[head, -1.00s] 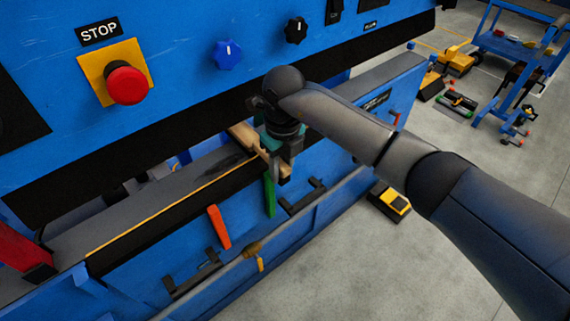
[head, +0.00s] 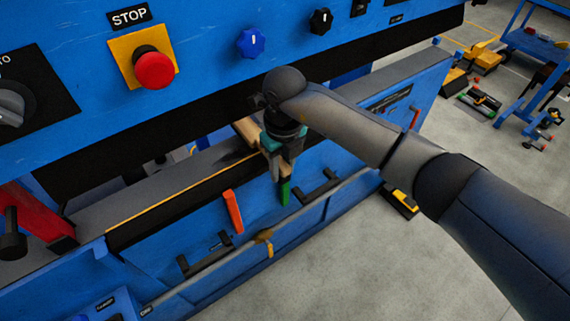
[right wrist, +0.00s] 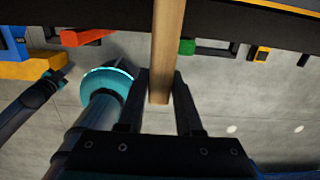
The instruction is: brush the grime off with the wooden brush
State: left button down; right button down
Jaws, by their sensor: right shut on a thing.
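The wooden brush (head: 248,132) is a pale bar beside my right gripper (head: 283,160), over the grey ledge (head: 150,187) of the blue machine. My right gripper is shut on it. In the right wrist view, its handle (right wrist: 167,50) runs between the two dark fingers (right wrist: 160,88). Its bristles are not visible. The ledge looks dark close to the brush, but I cannot tell grime from shadow there.
Above the ledge, the blue panel carries a red STOP button (head: 154,70) and a blue knob (head: 250,43). An orange lever (head: 233,210) and a green lever (head: 285,192) hang from the front. A red part (head: 35,215) is at left.

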jog(key=shift+s+a+f, duration=0.1)
jog(key=shift+s, duration=0.1)
jog(key=s+a, duration=0.1)
jog(key=s+a+p, duration=0.1)
jog(key=a, duration=0.1)
jog(key=shift+s+a, duration=0.15)
jog(key=shift+s, duration=0.05)
dwell(0.4)
jog(key=shift+s+a, duration=0.6)
jog(key=shift+a, duration=0.3)
jog(key=shift+s+a, duration=0.6)
jog(key=shift+a, duration=0.3)
jog(key=shift+s+a, duration=0.7)
jog(key=shift+a, duration=0.15)
jog(key=shift+s+a, duration=0.65)
jog(key=shift+a, duration=0.2)
